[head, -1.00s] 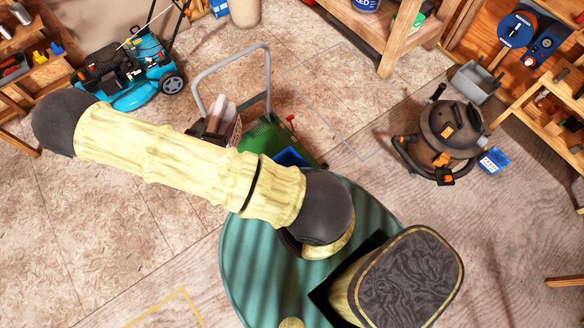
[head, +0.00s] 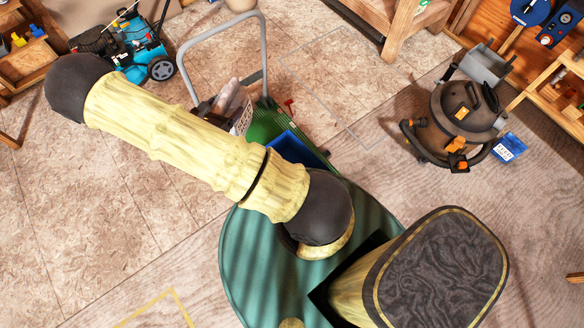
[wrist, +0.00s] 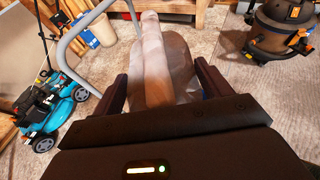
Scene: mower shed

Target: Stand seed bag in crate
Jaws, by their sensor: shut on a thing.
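A pale, brownish bag with a whitish top, apparently the seed bag (wrist: 160,62), stands between the two dark fingers of my gripper (wrist: 163,72) in the wrist view. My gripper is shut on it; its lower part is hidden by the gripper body. In the head view the pale bag (head: 231,97) shows just beyond my arm, beside a white lattice-like piece (head: 243,116). A blue open container (head: 290,148), possibly the crate, sits on a green cart (head: 264,124), partly hidden by my arm. I cannot tell whether the bag touches the cart.
The cart has a grey tube handle (head: 222,24). A teal mower (head: 128,50) stands at upper left. A dark round vacuum (head: 464,120) and a small blue box (head: 508,147) stand at right. Wooden benches line the edges. Floor left of the cart is clear.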

